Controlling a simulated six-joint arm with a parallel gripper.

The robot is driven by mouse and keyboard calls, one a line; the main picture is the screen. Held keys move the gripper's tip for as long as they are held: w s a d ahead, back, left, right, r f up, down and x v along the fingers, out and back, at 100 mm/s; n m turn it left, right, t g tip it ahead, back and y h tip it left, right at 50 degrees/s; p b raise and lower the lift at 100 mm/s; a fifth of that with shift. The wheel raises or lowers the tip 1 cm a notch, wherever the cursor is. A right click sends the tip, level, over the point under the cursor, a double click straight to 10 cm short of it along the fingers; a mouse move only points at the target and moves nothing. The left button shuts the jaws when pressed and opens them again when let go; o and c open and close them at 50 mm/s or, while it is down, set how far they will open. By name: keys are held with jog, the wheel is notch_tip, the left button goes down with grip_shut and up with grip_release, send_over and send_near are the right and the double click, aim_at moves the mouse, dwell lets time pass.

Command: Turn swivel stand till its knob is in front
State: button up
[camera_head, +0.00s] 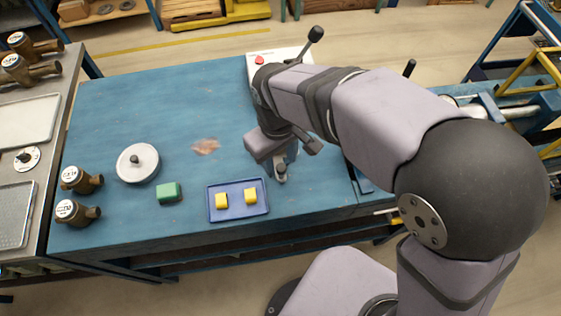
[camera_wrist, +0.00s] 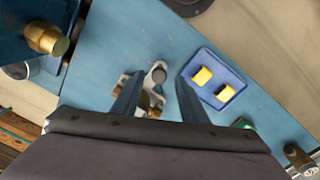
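The swivel stand is mostly hidden under my gripper (camera_head: 285,148) in the head view. Its dark knob (camera_head: 281,168) shows just in front of the gripper, on a small grey arm. In the wrist view the stand is a pale metal piece with arms, a dark round knob (camera_wrist: 159,75) and some brass parts (camera_wrist: 150,106). My gripper's two fingers are spread apart. The knob appears between them toward the tips; I cannot tell whether either finger touches the stand.
A blue tray (camera_head: 240,213) with two yellow blocks lies left of the stand on the blue bench (camera_head: 115,102). A green block (camera_head: 168,194), a round white disc (camera_head: 128,172) and two brass meters (camera_head: 75,211) stand farther left. A white box with a red button (camera_head: 259,60) is behind.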

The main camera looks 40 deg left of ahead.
jog(key=shift+s+r+b, duration=0.1)
jog(key=shift+r+b, duration=0.35)
jog(key=shift+r, duration=2.25)
jog(key=w+d+f+m, duration=0.25)
jog(key=w+d, duration=0.25)
jog(key=d, duration=0.4)
jog(key=w+d+f+m, duration=0.1)
jog(key=w+d+m, duration=0.3)
jog(key=d, duration=0.5)
jog(key=s+d+f+m, duration=0.2)
jog(key=d+m, duration=0.2)
jog(key=d, duration=0.4)
jog(key=s+d+f+m, duration=0.2)
jog(key=d+m, duration=0.1)
jog(key=d, duration=0.6)
jog(key=shift+s+d+f+m, duration=0.3)
jog(key=shift+f+m, duration=0.05)
jog(key=shift+f, duration=0.05)
